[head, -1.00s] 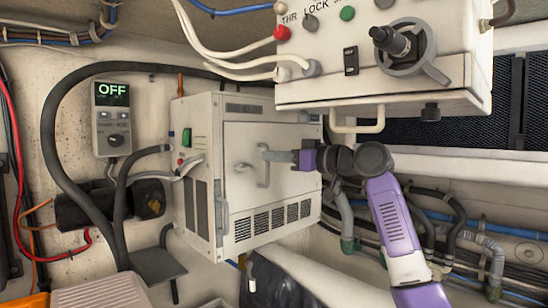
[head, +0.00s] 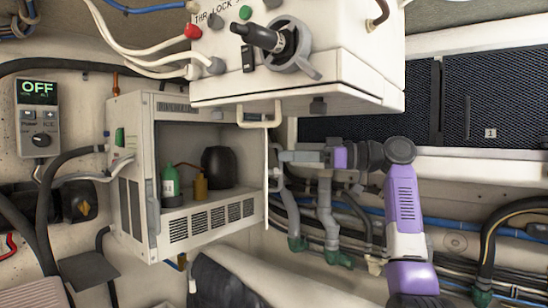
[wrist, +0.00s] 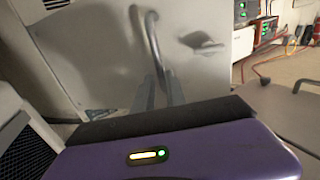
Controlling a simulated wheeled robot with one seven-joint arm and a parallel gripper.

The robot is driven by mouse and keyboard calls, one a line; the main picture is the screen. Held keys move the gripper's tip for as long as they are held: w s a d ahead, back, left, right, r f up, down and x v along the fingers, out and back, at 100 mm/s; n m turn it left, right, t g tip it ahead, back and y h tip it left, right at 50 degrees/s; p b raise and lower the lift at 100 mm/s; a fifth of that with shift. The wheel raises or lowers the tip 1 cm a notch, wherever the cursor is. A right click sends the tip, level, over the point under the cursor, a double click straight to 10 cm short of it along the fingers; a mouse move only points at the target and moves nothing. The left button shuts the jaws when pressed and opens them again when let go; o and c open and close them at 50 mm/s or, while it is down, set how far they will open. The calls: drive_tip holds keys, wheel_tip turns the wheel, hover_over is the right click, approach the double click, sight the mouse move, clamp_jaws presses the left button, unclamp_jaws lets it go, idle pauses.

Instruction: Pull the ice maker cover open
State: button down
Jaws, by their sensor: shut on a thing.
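The ice maker (head: 130,180) is a pale box with vents, below the control box. Its cover (head: 267,165) stands swung out at the right side of the opening, nearly edge-on to the head camera. In the wrist view the cover (wrist: 95,55) is a broad grey-white panel with a curved bar handle (wrist: 152,40) and a small latch (wrist: 202,42). My gripper (head: 285,157) is shut on the handle; its fingers (wrist: 162,90) are at the handle's lower part in the wrist view. The fingertips' exact contact is partly hidden.
Inside the ice maker are a green bottle (head: 169,186), a small yellow bottle (head: 200,186) and a dark round object (head: 217,167). The control box (head: 290,75) overhangs just above. Pipes and hoses (head: 325,215) run along the wall behind my arm.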

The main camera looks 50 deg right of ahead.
drive_tip(key=s+d, duration=0.2)
drive_tip(key=d, duration=0.4)
drive_tip(key=shift+h, duration=0.3)
drive_tip(key=shift+f, duration=0.15)
drive_tip(key=c, duration=1.5)
unclamp_jaws()
drive_tip(key=shift+w+f, duration=0.1)
drive_tip(key=shift+w, duration=0.05)
drive_tip(key=shift+s, duration=0.25)
